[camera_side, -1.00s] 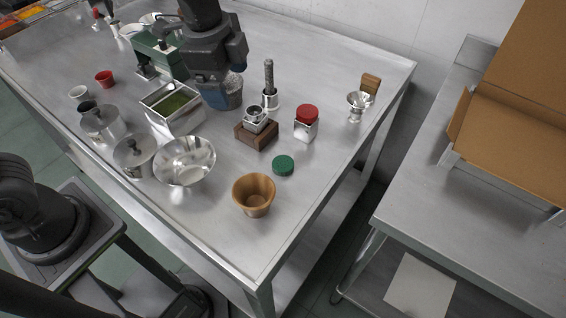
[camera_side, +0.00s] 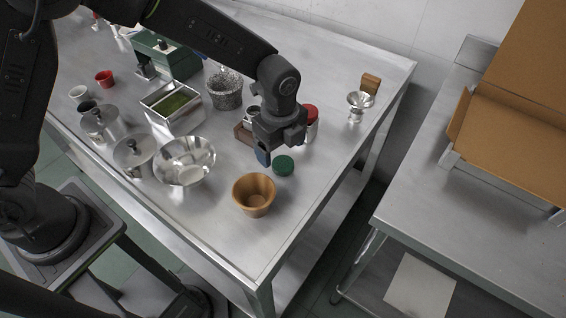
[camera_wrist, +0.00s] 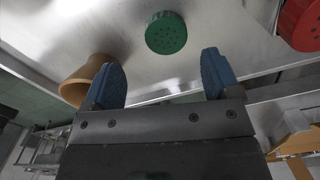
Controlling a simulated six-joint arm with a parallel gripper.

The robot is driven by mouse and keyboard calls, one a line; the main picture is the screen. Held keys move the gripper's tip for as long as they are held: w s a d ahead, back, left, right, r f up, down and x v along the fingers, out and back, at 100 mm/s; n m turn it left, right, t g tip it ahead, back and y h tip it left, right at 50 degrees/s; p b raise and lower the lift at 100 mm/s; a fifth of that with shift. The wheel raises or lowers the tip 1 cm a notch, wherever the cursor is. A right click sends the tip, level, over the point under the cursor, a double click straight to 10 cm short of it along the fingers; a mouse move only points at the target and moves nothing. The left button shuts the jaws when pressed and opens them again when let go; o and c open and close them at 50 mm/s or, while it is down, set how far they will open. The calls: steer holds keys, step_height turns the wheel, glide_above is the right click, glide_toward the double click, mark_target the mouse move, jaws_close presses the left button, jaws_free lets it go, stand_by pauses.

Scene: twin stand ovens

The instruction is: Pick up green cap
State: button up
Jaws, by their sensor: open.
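The green cap (camera_side: 284,165) is a small round disc lying on the steel table, with small dark holes in its top in the wrist view (camera_wrist: 166,33). My gripper (camera_side: 270,155) is above the table, just left of and above the cap in the side view. Its two blue fingers are spread apart and empty in the wrist view (camera_wrist: 162,78). The cap shows beyond the fingertips there, roughly centred between them and not touched.
A wooden cup (camera_side: 254,196) stands close in front of the cap. A red-capped jar (camera_side: 311,122) and a dark wooden block (camera_side: 241,134) are partly hidden behind my gripper. A steel bowl (camera_side: 186,161) stands to the left. The table to the right of the cap is clear.

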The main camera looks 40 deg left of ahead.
mark_target(282, 162)
steer(key=shift+w+a+f, duration=0.1)
steer(key=shift+w+f, duration=0.15)
steer(key=shift+f, duration=1.15)
steer(key=shift+w+a+f, duration=0.1)
steer(key=shift+w+f, duration=0.1)
steer(key=shift+f, duration=1.15)
steer(key=c, duration=1.1)
steer(key=shift+o, duration=0.2)
steer(key=shift+r, duration=0.1)
